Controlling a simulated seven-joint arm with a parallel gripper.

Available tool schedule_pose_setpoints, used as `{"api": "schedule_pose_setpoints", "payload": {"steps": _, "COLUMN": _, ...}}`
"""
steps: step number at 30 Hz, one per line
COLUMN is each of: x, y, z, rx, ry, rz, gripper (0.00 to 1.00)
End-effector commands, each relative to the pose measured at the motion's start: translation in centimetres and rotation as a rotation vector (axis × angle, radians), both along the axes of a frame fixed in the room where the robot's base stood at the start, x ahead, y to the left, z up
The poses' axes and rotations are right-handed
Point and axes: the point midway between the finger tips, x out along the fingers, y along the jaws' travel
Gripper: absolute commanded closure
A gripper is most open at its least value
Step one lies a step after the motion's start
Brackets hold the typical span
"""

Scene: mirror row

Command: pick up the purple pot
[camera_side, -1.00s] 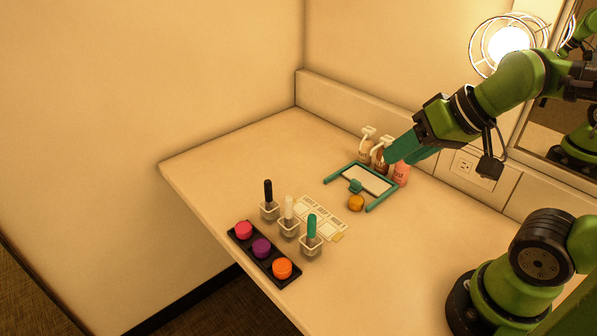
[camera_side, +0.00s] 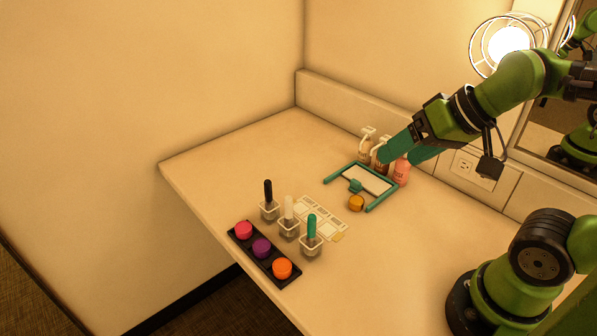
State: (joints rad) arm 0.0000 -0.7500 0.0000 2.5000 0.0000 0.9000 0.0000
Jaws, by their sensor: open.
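The purple pot (camera_side: 262,248) sits in the middle of a black tray (camera_side: 251,254) near the table's front left edge. A pink pot (camera_side: 243,230) and an orange pot (camera_side: 282,267) sit in the same tray on either side of it. My gripper (camera_side: 402,154) has teal fingers and is at the back right, in front of the pump bottles, well away from the purple pot. It is open, and I see nothing held between its fingers.
Clear holders with a black (camera_side: 268,192), a white (camera_side: 289,207) and a teal-handled brush (camera_side: 311,228) stand just behind the tray. The table's left rear is clear.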

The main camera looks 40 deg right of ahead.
Motion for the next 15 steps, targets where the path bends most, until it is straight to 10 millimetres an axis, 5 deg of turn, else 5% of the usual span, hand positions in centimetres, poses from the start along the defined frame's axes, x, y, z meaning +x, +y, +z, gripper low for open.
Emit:
{"api": "schedule_pose_setpoints", "payload": {"steps": 7, "x": 1.1, "y": 1.8, "z": -1.5, "rx": -0.003, "ry": 0.089, "rz": 0.074, "gripper": 0.3}}
{"api": "schedule_pose_setpoints", "payload": {"steps": 15, "x": 7.8, "y": 7.2, "z": -2.5, "rx": 0.006, "ry": 0.333, "rz": 0.099, "gripper": 0.3}}
